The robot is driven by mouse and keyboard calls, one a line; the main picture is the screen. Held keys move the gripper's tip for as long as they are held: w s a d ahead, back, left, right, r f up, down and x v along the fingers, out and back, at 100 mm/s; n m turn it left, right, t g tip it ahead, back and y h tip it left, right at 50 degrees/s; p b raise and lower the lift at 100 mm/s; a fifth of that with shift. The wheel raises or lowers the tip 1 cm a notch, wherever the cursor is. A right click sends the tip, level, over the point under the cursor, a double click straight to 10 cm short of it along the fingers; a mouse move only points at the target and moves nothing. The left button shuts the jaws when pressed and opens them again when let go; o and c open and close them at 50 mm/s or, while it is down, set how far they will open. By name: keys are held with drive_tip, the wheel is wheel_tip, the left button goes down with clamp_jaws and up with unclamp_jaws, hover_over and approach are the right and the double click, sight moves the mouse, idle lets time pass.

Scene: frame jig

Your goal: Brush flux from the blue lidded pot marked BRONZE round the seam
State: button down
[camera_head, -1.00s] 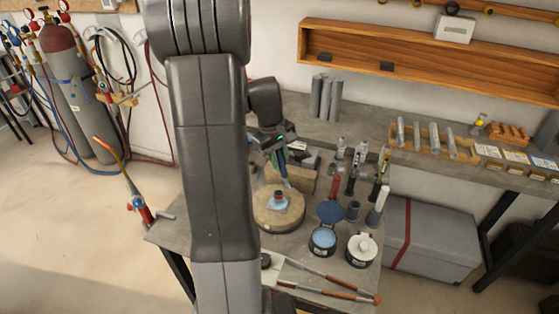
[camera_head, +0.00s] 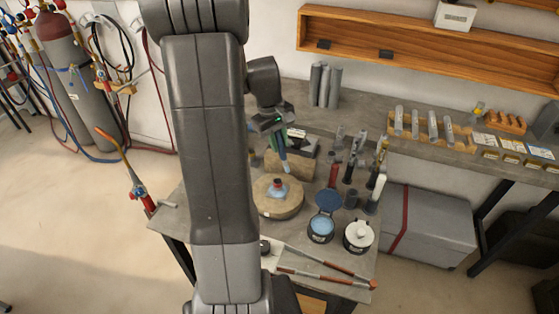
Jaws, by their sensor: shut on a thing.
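The blue pot (camera_head: 320,230) stands on the near table with its blue lid (camera_head: 328,201) raised at the back. Pale blue flux shows inside; I cannot read its marking. A round tan block (camera_head: 272,207) to its left bears a small workpiece (camera_head: 279,189) with a reddish top and pale blue around its base. My gripper (camera_head: 272,124) is above and behind the block, shut on a slim brush (camera_head: 283,154) with a blue-green handle. The brush points down, its tip close to the workpiece. I cannot tell whether they touch, and the seam is too small to make out.
A white-lidded pot (camera_head: 358,236) stands right of the blue pot. Upright tools (camera_head: 349,172) crowd the table's right side. Long red-handled tools (camera_head: 325,277) lie at the front edge. A torch (camera_head: 139,195) stands at the left corner. My arm hides the table's left part.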

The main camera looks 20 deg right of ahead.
drive_tip(key=s+a+b, duration=0.2)
drive_tip(key=a+b, duration=0.3)
drive_tip(key=a, duration=0.2)
wheel_tip(320, 180, down, 6)
drive_tip(key=b, duration=0.5)
drive_tip(key=shift+w+d, duration=0.25)
drive_tip(key=shift+f+b, duration=0.45)
drive_tip(key=shift+f, duration=0.1)
idle(0.5)
drive_tip(key=shift+w+p, duration=0.15)
drive_tip(key=shift+p, duration=0.55)
idle(2.3)
drive_tip(key=shift+r, duration=0.15)
